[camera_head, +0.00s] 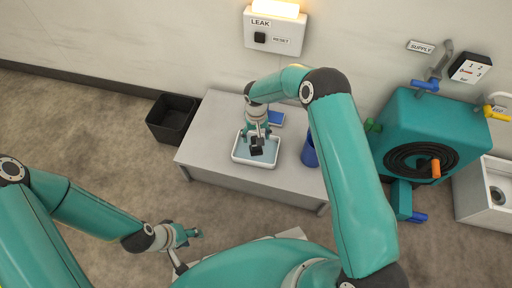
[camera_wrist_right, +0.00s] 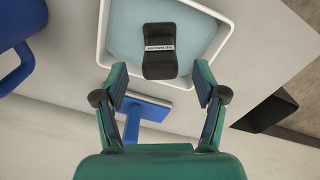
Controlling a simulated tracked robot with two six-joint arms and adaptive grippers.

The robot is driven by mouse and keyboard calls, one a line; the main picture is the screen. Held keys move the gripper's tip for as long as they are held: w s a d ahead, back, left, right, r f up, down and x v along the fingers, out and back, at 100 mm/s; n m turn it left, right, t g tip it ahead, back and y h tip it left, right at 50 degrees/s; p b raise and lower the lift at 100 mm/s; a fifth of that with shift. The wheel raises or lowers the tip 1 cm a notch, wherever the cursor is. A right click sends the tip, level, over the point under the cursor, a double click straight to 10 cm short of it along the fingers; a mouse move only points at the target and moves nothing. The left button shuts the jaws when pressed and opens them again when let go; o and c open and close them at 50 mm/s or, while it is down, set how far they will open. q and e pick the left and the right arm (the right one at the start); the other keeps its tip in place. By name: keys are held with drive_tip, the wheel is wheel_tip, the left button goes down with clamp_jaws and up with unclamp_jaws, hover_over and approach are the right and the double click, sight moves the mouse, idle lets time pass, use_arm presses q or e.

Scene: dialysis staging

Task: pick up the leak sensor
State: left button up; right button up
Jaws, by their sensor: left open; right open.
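The leak sensor (camera_head: 257,150) is a small black block in a white-rimmed tray (camera_head: 236,157) with a pale blue inside, on the grey table. In the right wrist view the sensor (camera_wrist_right: 160,62) shows a pale label band across it, and the tray rim (camera_wrist_right: 101,40) surrounds it. My right gripper (camera_head: 258,136) is over the tray, pointing down. Its open fingers (camera_wrist_right: 160,78) show on either side of the sensor's near end in that view, with gaps. Whether they are level with it I cannot tell. My left gripper (camera_head: 190,236) is open and empty, low at the front left, away from the table.
A black bin (camera_head: 172,118) is left of the grey table (camera_head: 210,125). A teal machine (camera_head: 400,118) with hoses stands right. A lit LEAK panel (camera_head: 273,32) is on the wall.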

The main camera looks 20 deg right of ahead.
sight(254, 150)
wheel_tip(254, 150, down, 6)
drive_tip(key=shift+w+r+b, duration=0.15)
drive_tip(key=shift+b, duration=0.9)
clamp_jaws()
drive_tip(key=shift+r, duration=0.1)
